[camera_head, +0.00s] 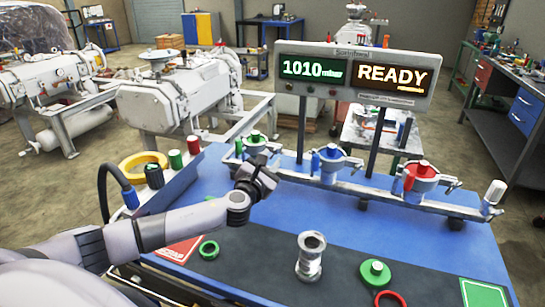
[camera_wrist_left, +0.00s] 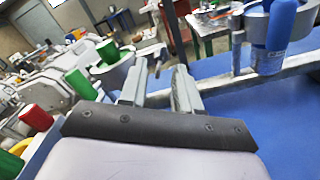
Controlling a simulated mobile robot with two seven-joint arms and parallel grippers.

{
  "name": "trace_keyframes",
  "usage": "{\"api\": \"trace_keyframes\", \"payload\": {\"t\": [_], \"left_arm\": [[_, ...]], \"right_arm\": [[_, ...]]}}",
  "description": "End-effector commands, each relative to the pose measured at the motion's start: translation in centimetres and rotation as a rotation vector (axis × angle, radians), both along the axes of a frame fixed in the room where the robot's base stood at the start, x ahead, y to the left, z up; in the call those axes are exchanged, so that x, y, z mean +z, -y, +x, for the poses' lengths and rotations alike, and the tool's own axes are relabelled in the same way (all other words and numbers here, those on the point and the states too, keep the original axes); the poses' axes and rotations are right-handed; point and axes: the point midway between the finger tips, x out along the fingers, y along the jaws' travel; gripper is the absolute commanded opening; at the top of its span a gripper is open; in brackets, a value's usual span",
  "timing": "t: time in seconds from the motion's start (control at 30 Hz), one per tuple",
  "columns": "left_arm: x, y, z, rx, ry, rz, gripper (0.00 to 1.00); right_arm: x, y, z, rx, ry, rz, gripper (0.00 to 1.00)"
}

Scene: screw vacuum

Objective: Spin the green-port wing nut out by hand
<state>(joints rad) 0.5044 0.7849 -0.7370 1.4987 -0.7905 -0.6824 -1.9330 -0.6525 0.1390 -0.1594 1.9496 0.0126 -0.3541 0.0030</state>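The green port (camera_head: 255,136) is a green cap in a grey clamp at the left end of the rail in the head view. In the left wrist view its green cap (camera_wrist_left: 108,52) and clamp (camera_wrist_left: 125,72) are left of the fingers, with a green cylinder (camera_wrist_left: 80,84) beside them. I cannot pick out the wing nut clearly. My left gripper (camera_head: 264,172) is just in front of the green port, below and slightly right of it. In the left wrist view the fingers (camera_wrist_left: 158,88) stand apart with nothing visibly held. My right gripper is not in view.
The blue port (camera_head: 335,152) and red port (camera_head: 421,170) continue along the rail. Its blue cylinder (camera_wrist_left: 275,38) is close on the right. A READY display (camera_head: 352,75) stands behind.

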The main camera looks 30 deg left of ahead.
Motion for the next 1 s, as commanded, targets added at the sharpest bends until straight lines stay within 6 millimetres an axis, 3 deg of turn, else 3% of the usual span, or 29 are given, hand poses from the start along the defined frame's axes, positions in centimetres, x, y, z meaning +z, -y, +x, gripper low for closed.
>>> {"api": "trace_keyframes", "payload": {"t": [0.23, 0.63, 0.73, 1.0], "left_arm": [[0.0, -0.5, 2.1, 0.000, 0.000, -0.001, 0.32], [0.0, -0.6, 2.5, -0.001, 0.001, -0.001, 0.32], [0.0, -0.6, 2.5, -0.001, 0.000, -0.001, 0.00], [0.0, -0.6, 2.5, -0.001, 0.002, -0.010, 0.00]], "right_arm": [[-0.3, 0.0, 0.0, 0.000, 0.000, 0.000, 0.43], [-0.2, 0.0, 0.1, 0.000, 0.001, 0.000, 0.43], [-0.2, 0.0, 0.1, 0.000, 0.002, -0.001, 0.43], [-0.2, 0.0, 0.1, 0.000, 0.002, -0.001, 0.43]]}}
